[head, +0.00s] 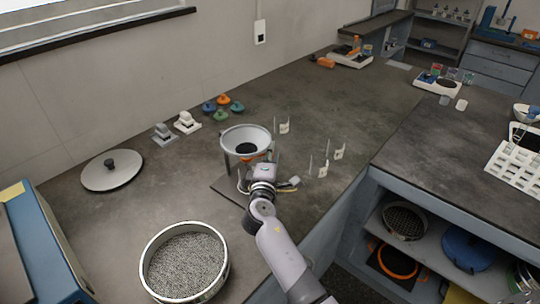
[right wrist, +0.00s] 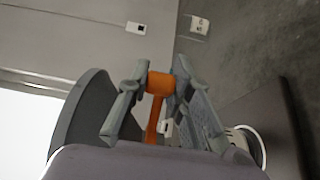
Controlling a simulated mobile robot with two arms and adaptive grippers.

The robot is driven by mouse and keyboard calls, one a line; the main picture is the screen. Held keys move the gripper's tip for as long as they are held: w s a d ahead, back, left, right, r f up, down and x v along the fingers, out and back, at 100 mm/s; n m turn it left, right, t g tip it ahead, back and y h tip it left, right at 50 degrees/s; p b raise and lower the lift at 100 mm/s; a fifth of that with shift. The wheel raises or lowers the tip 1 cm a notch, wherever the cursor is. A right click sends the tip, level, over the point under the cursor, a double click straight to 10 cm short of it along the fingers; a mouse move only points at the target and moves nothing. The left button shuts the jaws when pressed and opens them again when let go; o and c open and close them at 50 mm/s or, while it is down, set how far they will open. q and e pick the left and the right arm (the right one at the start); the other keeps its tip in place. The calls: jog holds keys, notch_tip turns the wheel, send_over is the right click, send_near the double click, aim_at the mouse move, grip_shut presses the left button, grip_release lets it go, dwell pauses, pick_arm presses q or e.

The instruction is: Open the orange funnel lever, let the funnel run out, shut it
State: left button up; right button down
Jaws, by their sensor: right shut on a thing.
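The white funnel (head: 262,134) stands on a stand over a dark base plate at the middle of the head view, with a dark patch at its bottom. The orange funnel lever (right wrist: 153,118) is between the two grey fingers of my right gripper (right wrist: 160,82) in the right wrist view, and they are shut on its orange end. In the head view my right gripper is just below the funnel's rim, and its fingers are mostly hidden. My left gripper is not in view.
A sieve full of grey grains (head: 186,263) stands front left, with a round grey lid (head: 112,170) behind it. The counter's front edge is close by my arm.

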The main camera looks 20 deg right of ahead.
dwell(0.3)
jog(key=c, duration=1.4)
grip_release()
jog(key=v, duration=1.2)
jog(key=shift+f, duration=0.1)
